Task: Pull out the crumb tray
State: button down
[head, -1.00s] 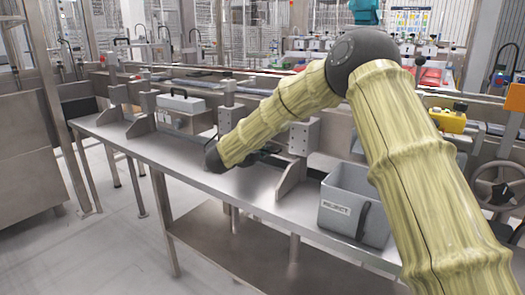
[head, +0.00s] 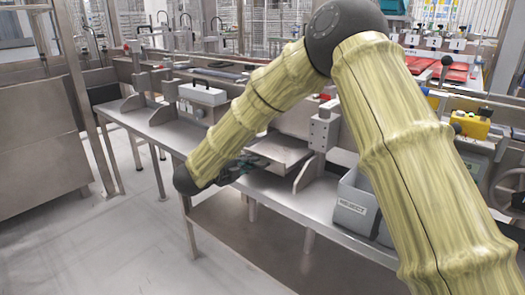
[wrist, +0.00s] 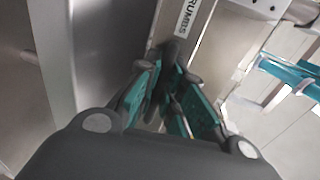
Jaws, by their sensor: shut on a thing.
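The crumb tray (head: 282,152), a flat grey metal tray, juts out over the front of the steel bench between upright brackets. My gripper (head: 246,165) is at its front end, partly hidden behind my arm. In the wrist view, the tray's front carries a white label reading CRUMBS (wrist: 188,18). There the teal fingers of my gripper (wrist: 172,68) are closed around a dark handle (wrist: 171,48) below that label. How much of the tray is still inside the machine cannot be told.
The steel bench (head: 225,205) runs along the line. A grey reject bin (head: 355,207) stands right of the tray, beyond a bracket (head: 322,135). A light box with a black handle (head: 203,94) is at the left. The floor in front is open.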

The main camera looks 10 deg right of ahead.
jog(key=shift+f+v, duration=0.2)
jog(key=shift+v, duration=0.75)
jog(key=shift+f+v, duration=0.2)
jog(key=shift+v, duration=0.8)
jog(key=c, duration=1.8)
grip_release()
jog(key=v, duration=1.2)
jog(key=shift+f, duration=0.15)
